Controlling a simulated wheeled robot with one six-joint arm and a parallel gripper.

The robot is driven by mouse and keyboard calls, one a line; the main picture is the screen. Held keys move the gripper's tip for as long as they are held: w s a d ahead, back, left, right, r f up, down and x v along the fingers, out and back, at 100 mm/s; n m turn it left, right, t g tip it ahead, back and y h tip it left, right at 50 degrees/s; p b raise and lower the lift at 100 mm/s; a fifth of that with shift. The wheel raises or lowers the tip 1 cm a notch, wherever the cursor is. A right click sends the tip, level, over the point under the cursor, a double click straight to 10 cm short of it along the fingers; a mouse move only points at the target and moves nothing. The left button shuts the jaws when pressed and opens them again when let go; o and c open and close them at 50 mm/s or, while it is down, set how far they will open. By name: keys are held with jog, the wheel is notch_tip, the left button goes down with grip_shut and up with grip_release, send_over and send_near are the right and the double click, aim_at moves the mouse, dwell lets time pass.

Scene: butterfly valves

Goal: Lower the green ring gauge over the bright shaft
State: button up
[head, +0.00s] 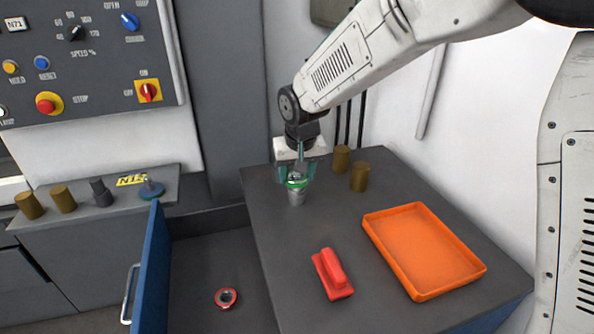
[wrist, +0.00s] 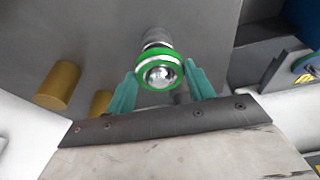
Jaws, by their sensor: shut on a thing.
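The green ring gauge (head: 297,184) is between the teal fingers of my gripper (head: 296,174), which is shut on it. It also shows in the wrist view (wrist: 142,57), with a finger on either side. The bright shaft (head: 296,199) stands upright on the dark bench top, directly below the ring in the head view. In the wrist view the bright round end of the shaft (wrist: 160,75) shows inside the ring's opening, and its grey body lies beyond the ring. The ring is at the shaft's top; I cannot tell how far it is over it.
Two brass cylinders (head: 359,177) stand close behind and right of the shaft. A red handled block (head: 332,274) and an orange tray (head: 425,250) lie nearer on the bench (head: 272,230). A red ring (head: 226,298) lies in the open blue-fronted drawer (head: 148,270) at left.

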jog(key=shift+f, duration=0.7)
jog(key=o, duration=1.3)
jog(key=v, duration=0.7)
jog(key=shift+s+r, duration=0.1)
jog(key=shift+r, duration=0.3)
